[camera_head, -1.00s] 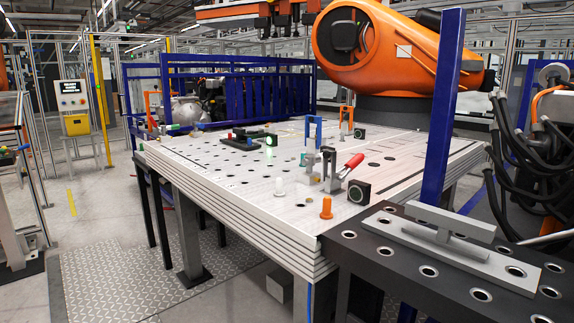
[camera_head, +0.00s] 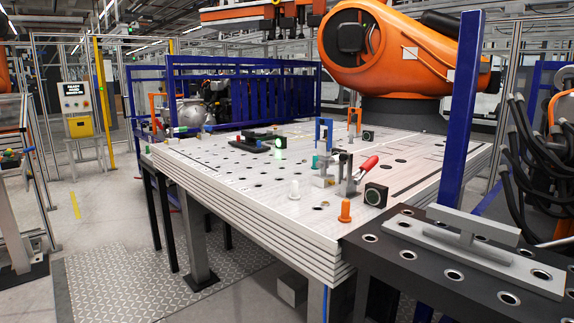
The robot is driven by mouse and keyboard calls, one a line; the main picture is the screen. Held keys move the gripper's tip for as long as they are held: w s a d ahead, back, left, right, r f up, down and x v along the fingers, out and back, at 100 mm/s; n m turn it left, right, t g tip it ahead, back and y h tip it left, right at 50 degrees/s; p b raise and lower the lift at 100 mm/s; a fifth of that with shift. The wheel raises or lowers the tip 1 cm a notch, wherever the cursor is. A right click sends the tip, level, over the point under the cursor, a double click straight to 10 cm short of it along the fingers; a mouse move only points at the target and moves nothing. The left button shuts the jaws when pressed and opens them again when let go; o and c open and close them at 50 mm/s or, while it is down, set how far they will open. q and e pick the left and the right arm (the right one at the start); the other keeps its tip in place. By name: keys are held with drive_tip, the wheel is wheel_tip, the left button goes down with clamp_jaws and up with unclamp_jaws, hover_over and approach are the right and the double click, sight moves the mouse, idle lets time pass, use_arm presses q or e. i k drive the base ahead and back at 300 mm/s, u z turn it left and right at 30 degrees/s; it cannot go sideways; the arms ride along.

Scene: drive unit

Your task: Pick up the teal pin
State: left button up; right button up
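A small teal pin (camera_head: 315,161) stands on the perforated light worktable (camera_head: 222,196), just left of a blue bracket (camera_head: 324,132) and behind a metal toggle clamp (camera_head: 347,174) with a red handle. It is tiny in the view, and its lower part is hard to make out. A white pin (camera_head: 295,189) and an orange pin (camera_head: 345,211) stand nearer the table's front edge. Neither of my grippers is in view.
A dark block with a round face (camera_head: 376,195) stands at the table's right front. A black fixture (camera_head: 250,143) lies farther back. A blue post (camera_head: 462,110) and a dark perforated bench (camera_head: 400,262) flank the right side. Floor at the left front is open.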

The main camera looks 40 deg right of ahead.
sight(315, 157)
drive_tip(key=i, duration=3.75)
drive_tip(key=z, duration=2.8)
